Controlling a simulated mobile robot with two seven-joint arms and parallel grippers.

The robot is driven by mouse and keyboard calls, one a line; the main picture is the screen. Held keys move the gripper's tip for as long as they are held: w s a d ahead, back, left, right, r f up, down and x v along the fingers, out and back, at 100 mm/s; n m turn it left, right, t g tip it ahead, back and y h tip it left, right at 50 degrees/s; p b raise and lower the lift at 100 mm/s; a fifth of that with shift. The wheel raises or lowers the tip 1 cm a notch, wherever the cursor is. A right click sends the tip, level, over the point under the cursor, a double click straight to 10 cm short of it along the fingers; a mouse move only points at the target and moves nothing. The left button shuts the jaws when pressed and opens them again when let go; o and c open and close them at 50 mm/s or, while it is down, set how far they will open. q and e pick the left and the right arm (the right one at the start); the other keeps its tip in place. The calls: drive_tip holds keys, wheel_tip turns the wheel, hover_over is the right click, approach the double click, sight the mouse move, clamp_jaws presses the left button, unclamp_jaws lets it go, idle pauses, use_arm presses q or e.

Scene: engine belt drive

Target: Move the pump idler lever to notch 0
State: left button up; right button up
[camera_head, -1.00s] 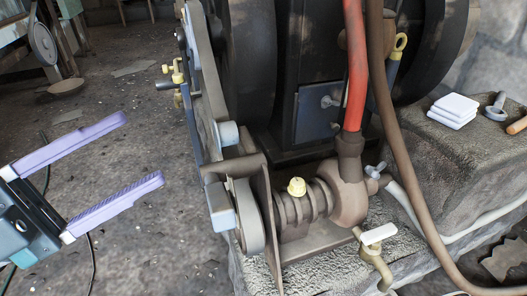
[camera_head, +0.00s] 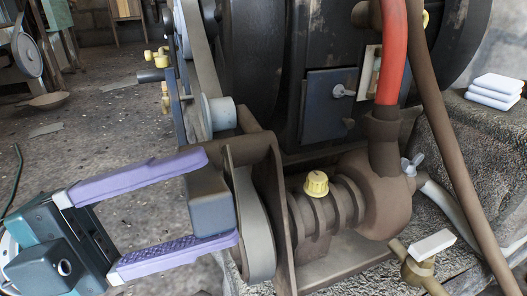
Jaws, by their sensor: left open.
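My left gripper (camera_head: 220,198) comes in from the left with its two purple fingers apart. A grey-blue block (camera_head: 211,205), which looks like the grip of the pump idler lever, sits between the fingers at the left side of the brown pump bracket (camera_head: 280,205). The upper finger passes at the block's top and the lower finger at its bottom edge; I cannot tell whether either touches. A belt loop (camera_head: 254,225) runs just right of the block. No notch marks can be made out. My right gripper is not in view.
The brown pump (camera_head: 375,195) with a yellow cap (camera_head: 316,183) and red hose (camera_head: 392,60) stands right of the bracket. A white-handled tap (camera_head: 432,243) is at lower right. White pads (camera_head: 495,90) lie on the stone ledge. Open floor (camera_head: 120,130) lies left.

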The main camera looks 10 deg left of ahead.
use_arm(q)
drive_tip(key=shift+x, duration=1)
drive_tip(key=shift+c, duration=0.3)
clamp_jaws()
idle(0.4)
